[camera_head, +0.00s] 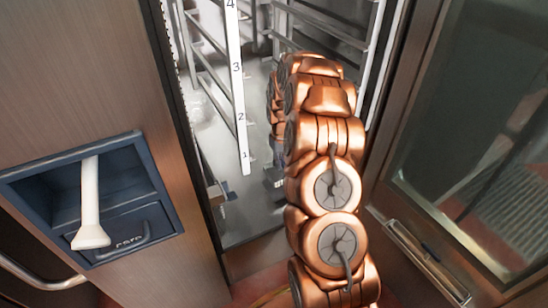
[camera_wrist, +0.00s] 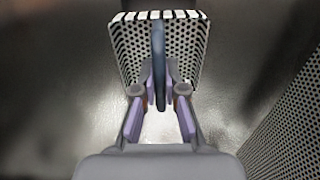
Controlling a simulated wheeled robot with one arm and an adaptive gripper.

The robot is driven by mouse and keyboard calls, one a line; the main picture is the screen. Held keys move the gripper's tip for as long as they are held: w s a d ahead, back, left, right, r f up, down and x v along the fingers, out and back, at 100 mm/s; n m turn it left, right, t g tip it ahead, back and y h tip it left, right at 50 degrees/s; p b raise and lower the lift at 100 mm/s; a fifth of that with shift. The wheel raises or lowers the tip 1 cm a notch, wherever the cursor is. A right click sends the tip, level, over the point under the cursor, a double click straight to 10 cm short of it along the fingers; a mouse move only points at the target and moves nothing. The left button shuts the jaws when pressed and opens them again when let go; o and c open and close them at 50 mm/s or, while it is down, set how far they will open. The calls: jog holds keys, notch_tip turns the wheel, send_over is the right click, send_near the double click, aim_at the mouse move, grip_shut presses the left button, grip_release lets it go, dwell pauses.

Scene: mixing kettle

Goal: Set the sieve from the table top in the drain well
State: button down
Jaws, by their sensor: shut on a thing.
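In the wrist view the sieve (camera_wrist: 187,45) is a metal piece full of holes, with a slotted, light upper edge and a dark upright bar down its middle. My gripper (camera_wrist: 160,88) has its purple fingers on both sides of this bar and is shut on it. The sieve is held over a grey metal surface. In the head view my arm reaches into an open steel chamber, and it mostly hides my gripper and the sieve. I cannot make out the drain well in either view.
The chamber floor (camera_head: 240,215) is bare metal at the front. Rack rails stand beside a white strip numbered 1 to 4 (camera_head: 237,90). An open glass door (camera_head: 470,130) is at right. A blue recess (camera_head: 85,200) with a white handle is at left. A perforated panel (camera_wrist: 290,125) stands right of the sieve.

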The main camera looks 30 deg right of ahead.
aim_at(281, 174)
jog(key=shift+f+b, duration=1.45)
jog(key=shift+f, duration=1.4)
jog(key=shift+r, duration=0.1)
jog(key=shift+s+f+p, duration=0.1)
jog(key=shift+f+p, duration=0.15)
jog(key=shift+p, duration=0.45)
jog(key=shift+f, duration=0.45)
jog(key=shift+f, duration=0.4)
jog(key=shift+f+p, duration=0.45)
jog(key=shift+f, duration=0.75)
jog(key=c, duration=1.2)
grip_release()
jog(key=shift+o, duration=0.6)
jog(key=o, duration=0.4)
